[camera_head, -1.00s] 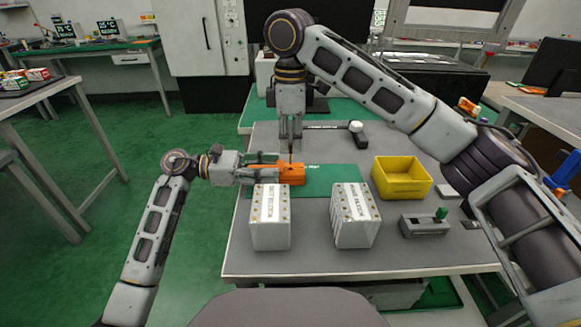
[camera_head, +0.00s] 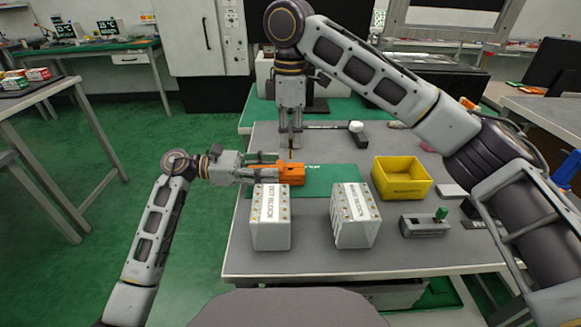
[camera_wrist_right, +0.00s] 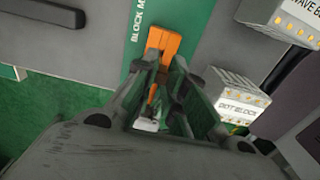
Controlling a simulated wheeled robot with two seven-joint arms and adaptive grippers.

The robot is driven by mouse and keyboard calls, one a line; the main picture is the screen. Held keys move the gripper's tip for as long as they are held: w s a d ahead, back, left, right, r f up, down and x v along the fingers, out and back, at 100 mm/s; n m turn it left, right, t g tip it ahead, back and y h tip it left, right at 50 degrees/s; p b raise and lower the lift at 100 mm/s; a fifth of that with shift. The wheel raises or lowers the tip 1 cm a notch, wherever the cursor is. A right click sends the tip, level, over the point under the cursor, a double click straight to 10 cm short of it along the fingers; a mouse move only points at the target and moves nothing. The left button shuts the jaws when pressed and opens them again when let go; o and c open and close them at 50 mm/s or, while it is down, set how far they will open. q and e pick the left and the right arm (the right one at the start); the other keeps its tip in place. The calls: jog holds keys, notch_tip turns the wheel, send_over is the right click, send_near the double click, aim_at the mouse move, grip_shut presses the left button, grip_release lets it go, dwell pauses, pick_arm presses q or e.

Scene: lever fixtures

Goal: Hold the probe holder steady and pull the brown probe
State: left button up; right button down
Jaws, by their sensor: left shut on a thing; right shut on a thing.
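The orange probe holder (camera_head: 291,174) lies at the left of the green mat, behind the left white block. My left gripper (camera_head: 268,172) is shut on the probe holder from the left side. My right gripper (camera_head: 291,149) points down just behind the holder and is shut on the brown probe (camera_head: 291,155), of which only a thin dark bit shows. In the right wrist view the orange holder (camera_wrist_right: 163,42) shows beyond the fingers of my right gripper (camera_wrist_right: 160,88); the probe cannot be made out clearly between them.
Two white labelled blocks, left (camera_head: 270,220) and right (camera_head: 356,218), stand in front of the green mat (camera_head: 335,180). A yellow bin (camera_head: 402,180) and a grey lever fixture with a green knob (camera_head: 425,224) are at right. A white-knobbed lever (camera_head: 357,130) lies behind.

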dwell(0.4)
pick_arm(q)
jog(key=o, duration=1.3)
jog(key=shift+a, duration=0.15)
jog(key=a, duration=1.1)
jog(key=shift+a+r, duration=0.25)
jog(key=shift+a, duration=0.15)
jog(key=shift+r, duration=0.15)
